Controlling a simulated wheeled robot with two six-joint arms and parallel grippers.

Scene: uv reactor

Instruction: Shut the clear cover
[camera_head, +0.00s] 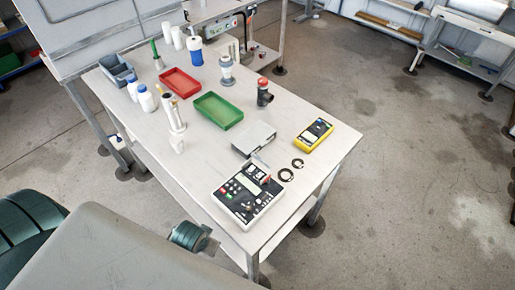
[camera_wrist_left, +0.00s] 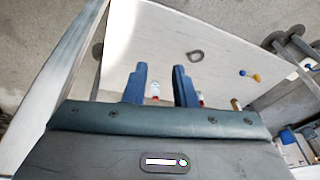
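A white control box (camera_head: 248,194) with a dark panel, green and red buttons and a small display stands at the near end of the bench. A small pale flap (camera_head: 260,164) seems to stand up at its back edge; I cannot tell for sure that it is the clear cover. My left gripper (camera_wrist_left: 160,82) shows in the left wrist view, its two dark blue fingers apart with a gap between them. A small white and red item (camera_wrist_left: 155,89) shows beyond the gap, apparently not held. In the head view the left fingers are not visible. My right gripper is not in view.
The bench (camera_head: 315,170) also holds a grey metal box (camera_head: 254,138), a yellow meter (camera_head: 314,134), black rings (camera_head: 286,175), a green tray (camera_head: 218,111), a red tray (camera_head: 180,81) and several bottles. Open floor lies to the right.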

